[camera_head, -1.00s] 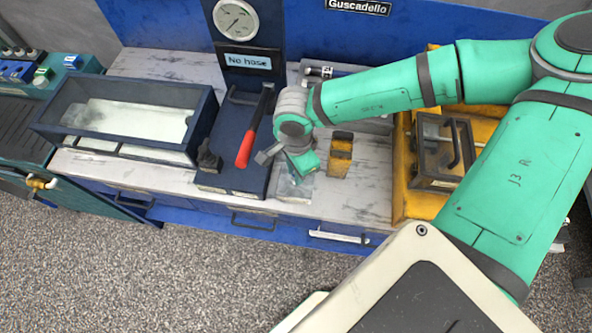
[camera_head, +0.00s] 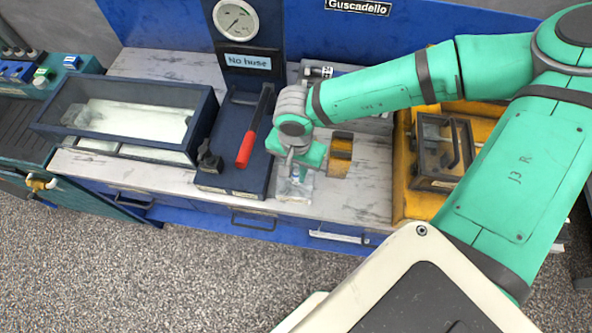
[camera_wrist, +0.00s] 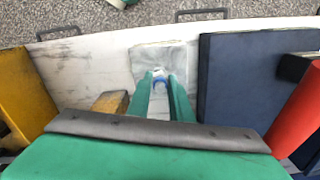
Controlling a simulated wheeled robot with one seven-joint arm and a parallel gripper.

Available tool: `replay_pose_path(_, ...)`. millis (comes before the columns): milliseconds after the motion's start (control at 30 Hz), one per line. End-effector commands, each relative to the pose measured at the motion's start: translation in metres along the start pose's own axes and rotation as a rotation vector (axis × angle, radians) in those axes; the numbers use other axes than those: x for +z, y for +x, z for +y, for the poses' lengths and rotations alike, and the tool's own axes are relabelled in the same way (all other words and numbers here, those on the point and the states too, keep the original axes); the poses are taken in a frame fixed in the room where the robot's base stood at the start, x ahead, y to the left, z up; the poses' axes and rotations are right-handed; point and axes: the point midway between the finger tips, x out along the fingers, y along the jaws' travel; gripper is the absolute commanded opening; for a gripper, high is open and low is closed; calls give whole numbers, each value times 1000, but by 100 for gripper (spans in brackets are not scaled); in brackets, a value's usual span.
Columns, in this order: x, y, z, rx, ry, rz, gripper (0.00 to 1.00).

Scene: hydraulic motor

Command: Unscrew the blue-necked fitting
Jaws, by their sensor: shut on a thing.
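The blue-necked fitting (camera_wrist: 160,76) shows in the wrist view as a small white and blue piece between my fingertips. It sits over a pale grey, glassy-looking block (camera_wrist: 158,57) near the front edge of the bench. My gripper (camera_wrist: 161,86) is shut on the fitting, with one green finger on each side. In the head view my gripper (camera_head: 296,172) points down over the same block (camera_head: 295,188). The fitting is small there and partly hidden by the gripper. I cannot tell how its lower end meets the block.
A dark blue stand with a red-handled lever (camera_head: 246,146) and a gauge (camera_head: 236,20) is left of my gripper. A small yellow block (camera_head: 340,158) stands close on the right. A yellow unit (camera_head: 405,190) is farther right. A glass-walled tank (camera_head: 62,136) is at left.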

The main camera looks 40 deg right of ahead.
Motion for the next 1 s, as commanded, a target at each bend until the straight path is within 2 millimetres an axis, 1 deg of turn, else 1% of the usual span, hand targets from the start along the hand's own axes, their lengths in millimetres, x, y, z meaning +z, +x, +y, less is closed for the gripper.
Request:
replay_pose_path(67, 0, 0, 0, 0, -73, 1, 0)
replay_pose_path(333, 0, -3, 0, -1, -61, 1, 0)
replay_pose_path(800, -1, -34, 0, 1, -59, 2, 0)
replay_pose_path(1000, 0, -40, 0, 0, -59, 0, 0)
